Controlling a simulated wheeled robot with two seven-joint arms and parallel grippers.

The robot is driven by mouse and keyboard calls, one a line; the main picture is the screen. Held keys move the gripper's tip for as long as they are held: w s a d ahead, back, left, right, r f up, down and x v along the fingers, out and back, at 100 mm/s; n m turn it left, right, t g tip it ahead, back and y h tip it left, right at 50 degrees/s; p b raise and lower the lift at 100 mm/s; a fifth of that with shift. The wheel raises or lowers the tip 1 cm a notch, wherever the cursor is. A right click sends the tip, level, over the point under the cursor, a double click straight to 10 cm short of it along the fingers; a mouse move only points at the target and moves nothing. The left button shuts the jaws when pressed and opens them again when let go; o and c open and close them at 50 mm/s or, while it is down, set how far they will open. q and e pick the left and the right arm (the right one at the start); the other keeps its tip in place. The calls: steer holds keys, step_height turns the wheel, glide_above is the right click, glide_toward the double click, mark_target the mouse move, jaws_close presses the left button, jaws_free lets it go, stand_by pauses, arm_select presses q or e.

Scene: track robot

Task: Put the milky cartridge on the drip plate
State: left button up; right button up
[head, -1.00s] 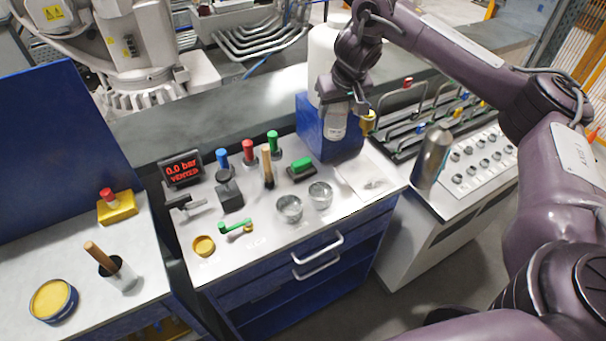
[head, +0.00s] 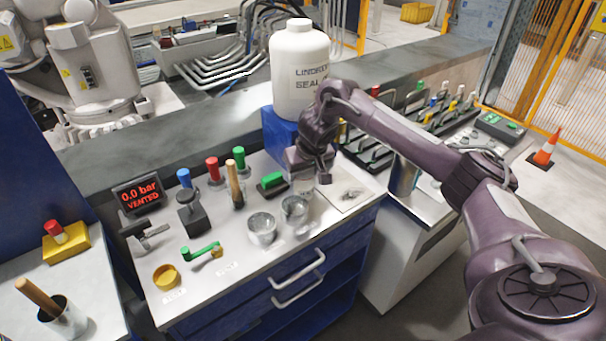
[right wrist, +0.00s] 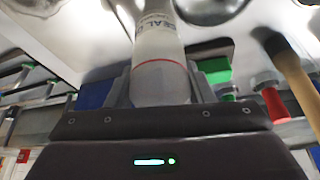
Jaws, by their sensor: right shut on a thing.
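My right gripper (head: 308,178) is shut on the milky cartridge (right wrist: 160,65), a whitish cylinder with a red ring and dark lettering. In the right wrist view it stands between the two fingers. In the head view the cartridge is mostly hidden by the gripper, and a pale bit of it (head: 304,187) shows just behind the right cup. A flat pale square with dark smears, which looks like the drip plate (head: 352,194), lies on the bench right of the gripper. I cannot tell whether the cartridge touches the bench. My left gripper is not in view.
Two metal cups (head: 262,229) stand in front of the gripper. A green block (head: 271,182), a wooden-handled tool (head: 236,180) and several coloured-topped items stand to the left. A large white bottle (head: 299,70) stands on a blue block (head: 279,130) behind.

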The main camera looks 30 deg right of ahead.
steer(key=shift+f, duration=0.1)
steer(key=o, duration=1.1)
